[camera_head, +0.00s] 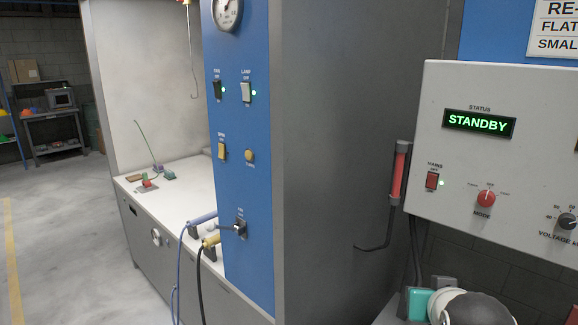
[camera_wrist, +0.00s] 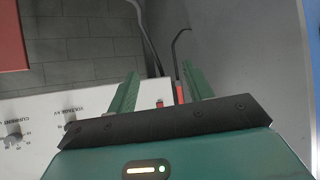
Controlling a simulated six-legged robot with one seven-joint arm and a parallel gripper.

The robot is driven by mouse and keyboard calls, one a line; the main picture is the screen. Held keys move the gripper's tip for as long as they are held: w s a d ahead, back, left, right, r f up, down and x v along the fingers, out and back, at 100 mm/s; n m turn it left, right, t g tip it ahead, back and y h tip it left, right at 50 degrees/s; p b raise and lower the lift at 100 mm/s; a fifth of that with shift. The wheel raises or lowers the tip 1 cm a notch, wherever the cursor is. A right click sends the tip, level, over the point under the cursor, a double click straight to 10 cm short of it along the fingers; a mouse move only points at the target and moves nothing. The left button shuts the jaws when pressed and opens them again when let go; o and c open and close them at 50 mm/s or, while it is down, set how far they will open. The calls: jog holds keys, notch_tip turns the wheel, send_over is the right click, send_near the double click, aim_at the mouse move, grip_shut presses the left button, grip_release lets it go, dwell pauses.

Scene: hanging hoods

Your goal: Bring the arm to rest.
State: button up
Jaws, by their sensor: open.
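My gripper (camera_wrist: 160,82) shows in the wrist view. Its two green fingers are spread apart with nothing held between them. Beyond the fingers are the edge of the white control panel (camera_wrist: 40,112) and a red handle (camera_wrist: 180,93), seen upside down. I cannot tell how far off they are. In the head view, white, dark and teal arm parts of mine show at the bottom right, below the control panel (camera_head: 500,165). The fingers cannot be made out there.
The panel's display (camera_head: 479,123) reads STANDBY. A grey hood wall (camera_head: 350,130) stands left of the panel, with the red handle (camera_head: 398,172) and a hooked rod beside it. A blue switch panel (camera_head: 235,130) and a white bench (camera_head: 180,200) are farther left. The floor (camera_head: 50,210) at left is open.

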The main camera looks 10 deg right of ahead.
jog(key=s+a+f+n+g+y, duration=0.1)
jog(key=s+a+g, duration=0.1)
jog(key=s+a, duration=0.2)
jog(key=s+a+f+n+g+y, duration=0.2)
jog(key=s+a, duration=0.3)
jog(key=a, duration=0.5)
jog(key=shift+s+a+f+n+g+y, duration=0.15)
jog(key=shift+a+f+n+g+y, duration=0.05)
jog(key=shift+a+n+g+y, duration=0.1)
jog(key=shift+d, duration=0.1)
jog(key=c, duration=0.3)
jog(key=shift+d, duration=0.1)
